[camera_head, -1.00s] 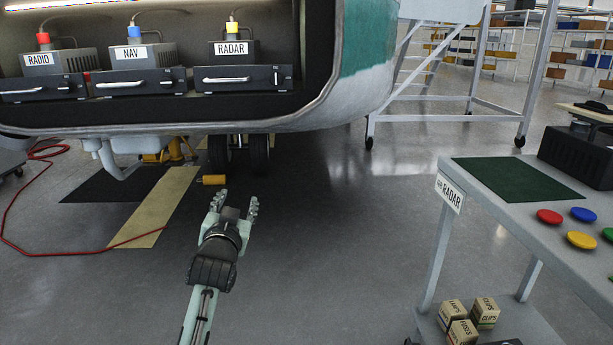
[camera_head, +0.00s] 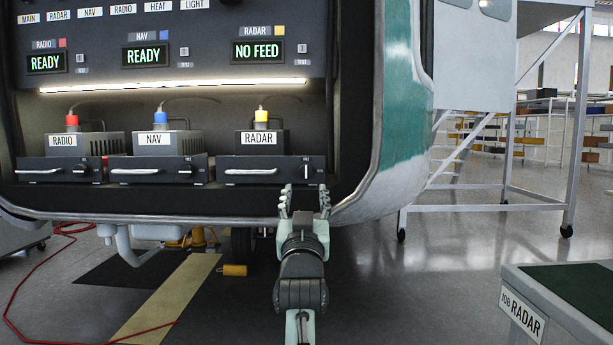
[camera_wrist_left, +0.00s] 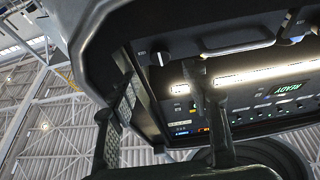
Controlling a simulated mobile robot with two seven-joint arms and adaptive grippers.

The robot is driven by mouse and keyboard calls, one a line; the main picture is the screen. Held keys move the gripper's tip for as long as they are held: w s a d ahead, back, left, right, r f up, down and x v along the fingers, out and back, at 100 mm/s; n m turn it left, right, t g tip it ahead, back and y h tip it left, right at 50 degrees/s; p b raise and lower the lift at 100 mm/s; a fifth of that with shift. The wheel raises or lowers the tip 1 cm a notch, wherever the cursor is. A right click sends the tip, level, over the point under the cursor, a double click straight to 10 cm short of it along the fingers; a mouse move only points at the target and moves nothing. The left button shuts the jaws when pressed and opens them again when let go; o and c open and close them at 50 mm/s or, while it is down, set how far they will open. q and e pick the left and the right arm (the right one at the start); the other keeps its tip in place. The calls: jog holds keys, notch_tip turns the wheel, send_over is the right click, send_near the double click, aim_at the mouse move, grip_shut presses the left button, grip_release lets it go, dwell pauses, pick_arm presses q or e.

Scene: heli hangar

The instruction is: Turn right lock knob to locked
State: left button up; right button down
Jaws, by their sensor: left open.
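The radar unit's tray (camera_head: 262,171) sits in the open bay, with a handle (camera_head: 250,172) on its left. A small lock knob (camera_head: 306,171) is at the tray's right end. Its pointer looks upright; I cannot read its markings. In the left wrist view the knob (camera_wrist_left: 160,58) shows beside the handle (camera_wrist_left: 240,40). My left gripper (camera_head: 305,201) is open and empty, its fingertips just below the knob in the head view. It looks apart from the knob. My right gripper is not in view.
Radio (camera_head: 60,170) and nav (camera_head: 155,169) trays sit to the left. The radar display (camera_head: 257,51) above reads NO FEED. The bay's thick lower edge (camera_head: 375,195) curves up at right. A job cart (camera_head: 540,300) stands at lower right. Open floor lies between.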

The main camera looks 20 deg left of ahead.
aim_at(306, 172)
pick_arm(q)
jog(key=x, duration=0.7)
jog(key=shift+w+r, duration=0.1)
jog(key=shift+r, duration=0.1)
jog(key=shift+c, duration=0.6)
grip_shut()
